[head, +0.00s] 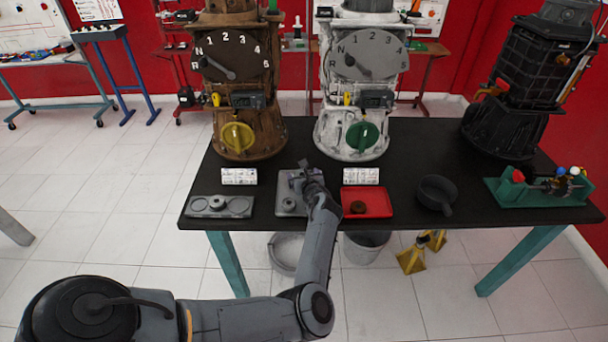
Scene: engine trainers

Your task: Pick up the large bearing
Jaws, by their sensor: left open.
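A round grey ring-shaped part (289,204) sits on a grey tray (284,179) at the middle of the black table. It looks like a bearing, but it is too small to tell its size class. A brown round part (357,207) lies in a red tray (379,207) to the right. My left gripper (305,167) is open above the grey tray, just behind and right of the grey ring. My wrist hides part of that tray and anything under the fingers. My right gripper is not in view.
A grey plate with round recesses (207,205) lies at the left of the black table (412,172). A dark pan (435,191) and a green fixture (503,193) are at the right. Brown (233,115), white (339,133) and black (500,122) gearbox units stand behind.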

